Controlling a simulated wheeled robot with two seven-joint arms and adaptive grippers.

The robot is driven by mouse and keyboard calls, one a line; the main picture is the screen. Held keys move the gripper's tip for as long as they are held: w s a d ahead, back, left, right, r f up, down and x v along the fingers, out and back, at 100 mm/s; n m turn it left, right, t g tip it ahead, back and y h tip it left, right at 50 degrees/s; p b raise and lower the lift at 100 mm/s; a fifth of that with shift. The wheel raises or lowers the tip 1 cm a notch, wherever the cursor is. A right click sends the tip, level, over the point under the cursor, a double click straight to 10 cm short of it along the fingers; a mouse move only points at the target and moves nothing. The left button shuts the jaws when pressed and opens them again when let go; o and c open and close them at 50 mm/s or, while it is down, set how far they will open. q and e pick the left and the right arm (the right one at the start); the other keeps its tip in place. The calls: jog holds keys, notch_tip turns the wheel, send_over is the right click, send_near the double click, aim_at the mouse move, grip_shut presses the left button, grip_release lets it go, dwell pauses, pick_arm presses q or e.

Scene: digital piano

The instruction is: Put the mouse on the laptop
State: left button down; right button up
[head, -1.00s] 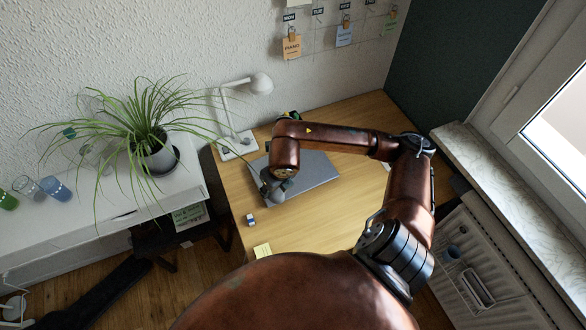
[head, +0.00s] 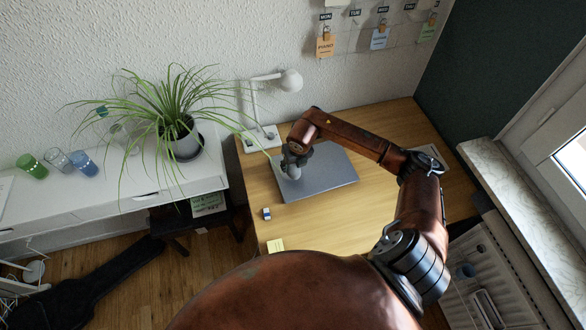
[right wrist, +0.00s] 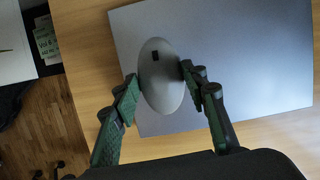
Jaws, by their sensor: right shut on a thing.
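The mouse (right wrist: 160,88) is a grey oval with a small dark wheel in the right wrist view. My right gripper (right wrist: 160,86) is shut on it, one green finger on each side. The closed grey laptop (right wrist: 235,55) lies flat on the desk. The mouse is over the laptop's left edge part; I cannot tell whether it touches the lid. In the head view the laptop (head: 325,178) shows below my right gripper (head: 291,172), which hides most of the mouse. My left gripper is not in view.
The wooden desk (head: 340,225) has free room in front of the laptop. A white lamp (head: 262,137) stands behind it at the left. A small object (head: 266,214) and yellow notes (head: 275,245) lie near the desk's left edge. A potted plant (head: 182,140) overhangs the desk.

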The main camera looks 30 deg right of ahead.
aim_at(293, 168)
jog(key=shift+w+d+f, duration=0.15)
jog(key=shift+w+f, duration=0.1)
jog(key=shift+f, duration=1.65)
jog(key=o, duration=1.2)
jog(key=v, duration=1.2)
jog(key=shift+w, duration=0.1)
